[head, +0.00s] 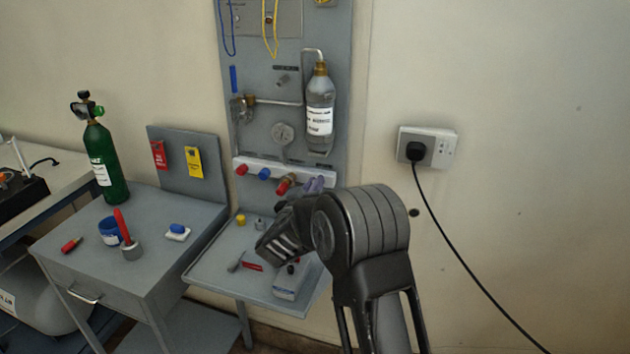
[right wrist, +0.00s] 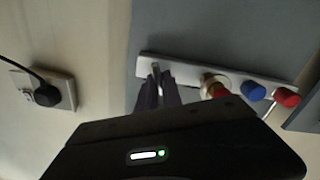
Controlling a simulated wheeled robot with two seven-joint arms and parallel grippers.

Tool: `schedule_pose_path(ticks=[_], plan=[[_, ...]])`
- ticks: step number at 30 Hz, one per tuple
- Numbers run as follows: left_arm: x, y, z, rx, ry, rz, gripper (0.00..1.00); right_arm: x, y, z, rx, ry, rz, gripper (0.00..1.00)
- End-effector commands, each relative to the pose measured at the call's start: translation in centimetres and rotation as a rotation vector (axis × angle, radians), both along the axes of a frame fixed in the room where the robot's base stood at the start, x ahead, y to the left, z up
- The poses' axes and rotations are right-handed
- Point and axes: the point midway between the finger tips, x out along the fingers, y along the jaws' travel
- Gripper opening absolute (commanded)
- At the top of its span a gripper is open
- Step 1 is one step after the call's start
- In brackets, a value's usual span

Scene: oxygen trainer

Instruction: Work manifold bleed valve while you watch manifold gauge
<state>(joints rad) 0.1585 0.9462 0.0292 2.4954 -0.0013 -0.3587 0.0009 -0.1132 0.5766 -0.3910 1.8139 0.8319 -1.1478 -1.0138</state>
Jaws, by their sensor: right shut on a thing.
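The manifold (head: 262,166) is a white bar low on the grey panel, with a red knob (head: 241,170), a blue knob (head: 264,174) and a red-and-brass fitting (head: 285,184). My right gripper (head: 317,184) is at the bar's right end. In the right wrist view its fingers (right wrist: 158,82) are shut on a small metal part, which I take to be the bleed valve (right wrist: 156,69); the fingers mostly hide it. The round gauge (head: 283,133) hangs above the bar, its needle too small to read. My left gripper is out of view.
A bottle (head: 320,108) hangs above the manifold. A shelf (head: 215,272) below holds small loose parts and a white box (head: 291,281). A green cylinder (head: 106,163) stands on the left cabinet. A wall socket (head: 428,147) with a black cable is at right.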

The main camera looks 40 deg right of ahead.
Motion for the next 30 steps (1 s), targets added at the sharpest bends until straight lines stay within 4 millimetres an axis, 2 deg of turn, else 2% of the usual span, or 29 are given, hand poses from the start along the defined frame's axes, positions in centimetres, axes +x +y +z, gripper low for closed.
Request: schedule_pose_path(ticks=[2, 3, 10, 20, 26, 30], plan=[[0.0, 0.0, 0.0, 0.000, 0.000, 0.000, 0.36, 0.0, 0.0, -0.1, 0.000, 0.000, 0.001, 0.00], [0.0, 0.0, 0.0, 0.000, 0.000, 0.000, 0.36, 0.0, 0.0, -0.1, 0.001, -0.001, 0.001, 0.13], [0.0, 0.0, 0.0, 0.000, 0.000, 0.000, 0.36, 0.0, 0.0, 0.0, 0.001, -0.002, 0.000, 0.32], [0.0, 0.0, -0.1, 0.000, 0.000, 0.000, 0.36, -0.2, 0.3, 0.0, 0.002, -0.002, 0.001, 0.32], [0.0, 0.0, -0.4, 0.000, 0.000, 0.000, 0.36, -1.4, 2.3, -0.1, 0.002, -0.002, 0.003, 0.32], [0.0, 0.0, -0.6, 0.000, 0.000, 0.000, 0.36, -2.8, 4.2, -0.1, 0.003, -0.002, 0.003, 0.32]])
